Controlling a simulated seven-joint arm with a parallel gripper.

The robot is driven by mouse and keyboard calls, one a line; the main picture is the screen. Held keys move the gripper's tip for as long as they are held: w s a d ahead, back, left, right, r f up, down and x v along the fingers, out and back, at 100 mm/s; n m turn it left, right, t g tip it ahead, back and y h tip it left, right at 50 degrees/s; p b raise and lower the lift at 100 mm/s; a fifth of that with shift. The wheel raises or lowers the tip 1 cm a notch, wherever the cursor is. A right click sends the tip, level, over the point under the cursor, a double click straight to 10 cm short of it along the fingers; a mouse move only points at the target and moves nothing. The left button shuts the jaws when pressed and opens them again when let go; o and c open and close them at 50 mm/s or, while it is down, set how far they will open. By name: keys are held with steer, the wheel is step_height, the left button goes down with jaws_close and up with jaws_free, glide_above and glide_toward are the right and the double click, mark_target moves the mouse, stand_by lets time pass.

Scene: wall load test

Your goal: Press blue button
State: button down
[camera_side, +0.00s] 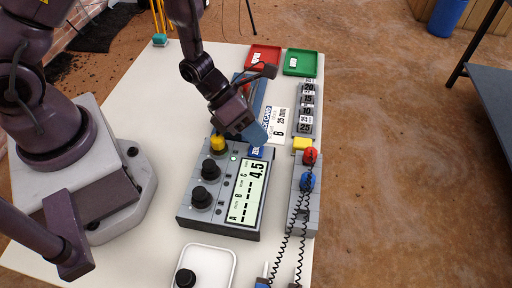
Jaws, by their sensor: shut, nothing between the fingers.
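A grey measuring device (190,221) lies on the table with a display (246,192) reading 4.5.
A yellow knob (217,142) and black knobs (204,196) stand on the device's left. To the right are a grey block with red (310,155) and blue (307,181) balls and coiled cables. Red (264,57) and green (304,62) trays and numbered weights (305,127) lie behind.

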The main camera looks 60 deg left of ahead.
stand_by(0.7)
steer(key=shift+f, duration=0.4)
steer(key=shift+s+f, duration=0.15)
steer(key=shift+f, duration=0.3)
stand_by(0.6)
steer(key=shift+r, duration=0.9)
steer(key=shift+r, duration=2.45)
